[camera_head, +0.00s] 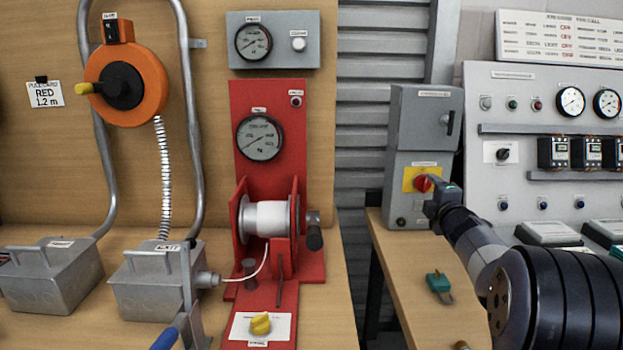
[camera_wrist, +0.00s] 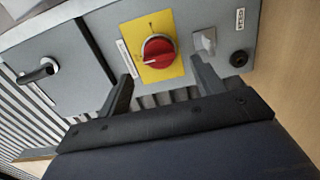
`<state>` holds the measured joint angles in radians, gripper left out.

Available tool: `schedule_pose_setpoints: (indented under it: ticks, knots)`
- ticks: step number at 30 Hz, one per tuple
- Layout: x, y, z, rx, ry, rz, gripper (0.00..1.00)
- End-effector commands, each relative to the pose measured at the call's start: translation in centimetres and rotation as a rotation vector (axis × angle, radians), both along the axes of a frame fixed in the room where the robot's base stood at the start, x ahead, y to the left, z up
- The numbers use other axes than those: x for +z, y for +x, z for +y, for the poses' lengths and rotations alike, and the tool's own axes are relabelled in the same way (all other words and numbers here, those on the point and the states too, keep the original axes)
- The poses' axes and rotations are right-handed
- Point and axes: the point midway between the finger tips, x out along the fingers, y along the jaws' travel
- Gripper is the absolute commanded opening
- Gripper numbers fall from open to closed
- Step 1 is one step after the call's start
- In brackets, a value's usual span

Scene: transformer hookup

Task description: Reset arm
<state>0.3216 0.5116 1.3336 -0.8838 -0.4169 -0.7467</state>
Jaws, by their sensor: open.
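My gripper (camera_wrist: 160,90) is open and empty in the wrist view, its two fingers apart. They point toward the red rotary knob (camera_wrist: 158,51) on a yellow plate (camera_wrist: 136,40) of the grey switch box (camera_wrist: 95,61). A small gap seems to lie between fingertips and knob, but I cannot tell the depth. In the head view my gripper (camera_head: 434,196) is at the right, close beside the red knob (camera_head: 422,184) on the grey switch box (camera_head: 408,148). The fingers are small and partly dark there. My arm comes in from the lower right.
A wooden bench (camera_head: 412,272) under the box carries a green padlock-like item (camera_head: 438,287). A control panel (camera_head: 520,91) with gauges stands at the right, behind my arm. At the left are a red winch stand (camera_head: 256,100), an orange reel (camera_head: 150,70) and grey metal boxes (camera_head: 50,285).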

Motion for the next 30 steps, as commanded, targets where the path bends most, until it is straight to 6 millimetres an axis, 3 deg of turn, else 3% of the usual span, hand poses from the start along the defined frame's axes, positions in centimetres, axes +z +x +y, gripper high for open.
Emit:
schedule_pose_setpoints:
  ticks: [6, 12, 25, 30]
  knots:
    - [0.1, 2.9, 0.0, 0.001, 0.0, 0.0, 0.64]
    - [0.0, 4.2, 0.0, 0.0, 0.0, 0.0, 0.64]
    - [0.0, 4.3, 0.0, -0.001, 0.004, 0.0, 0.64]
    - [0.1, 3.3, 0.0, 0.0, -0.001, -0.001, 0.64]
